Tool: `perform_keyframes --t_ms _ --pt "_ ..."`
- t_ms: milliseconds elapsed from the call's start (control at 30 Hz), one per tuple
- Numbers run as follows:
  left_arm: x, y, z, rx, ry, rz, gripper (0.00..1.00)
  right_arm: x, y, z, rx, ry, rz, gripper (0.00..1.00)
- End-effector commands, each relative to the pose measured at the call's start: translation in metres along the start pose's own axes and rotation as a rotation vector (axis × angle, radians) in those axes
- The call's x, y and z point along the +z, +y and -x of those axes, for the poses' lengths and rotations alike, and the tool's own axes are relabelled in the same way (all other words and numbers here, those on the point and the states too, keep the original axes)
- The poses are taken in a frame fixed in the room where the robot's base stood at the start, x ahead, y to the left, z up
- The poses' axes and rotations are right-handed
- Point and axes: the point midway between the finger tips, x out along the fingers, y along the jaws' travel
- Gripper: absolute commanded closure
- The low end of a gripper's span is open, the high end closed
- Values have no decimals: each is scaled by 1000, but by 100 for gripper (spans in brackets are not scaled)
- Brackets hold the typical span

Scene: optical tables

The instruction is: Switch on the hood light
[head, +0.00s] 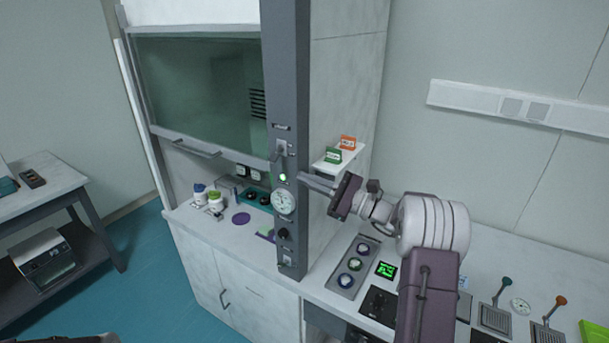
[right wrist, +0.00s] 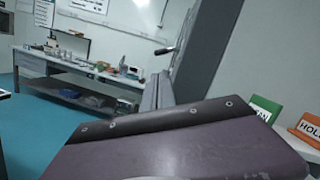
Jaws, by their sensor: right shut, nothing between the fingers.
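The fume hood (head: 195,15) stands at the centre left, its glass sash (head: 195,85) lowered partway and its inside dim. Its grey front post (head: 286,70) carries a small toggle switch (head: 279,151) under a label, a glowing green lamp (head: 283,177), a round gauge (head: 284,203) and a dark knob (head: 284,233). My right gripper (head: 302,178) is shut and empty, its tips close to the post beside the green lamp. I cannot tell whether they touch. The right wrist view shows the gripper fingers (right wrist: 158,92) and a black-tipped lever (right wrist: 165,50) on the post beyond them. My left gripper is out of view.
A small shelf (head: 345,160) with green and orange signs sits just above my right gripper. Bottles (head: 215,199) stand on the hood's worktop. A control panel (head: 355,266) with several knobs lies on the bench at right. A side table (head: 55,185) stands at far left.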

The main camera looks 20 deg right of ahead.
Motion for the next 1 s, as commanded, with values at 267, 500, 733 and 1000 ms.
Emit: perform_keyframes --t_ms 267,500,733,1000 --pt "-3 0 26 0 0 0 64 4 -1 -53 2 -2 0 100" --pt "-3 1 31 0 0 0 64 1 0 -70 0 -1 0 100" --pt "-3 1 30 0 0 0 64 1 0 -70 0 0 0 100" --pt "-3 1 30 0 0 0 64 2 0 -70 -6 -1 -27 100"
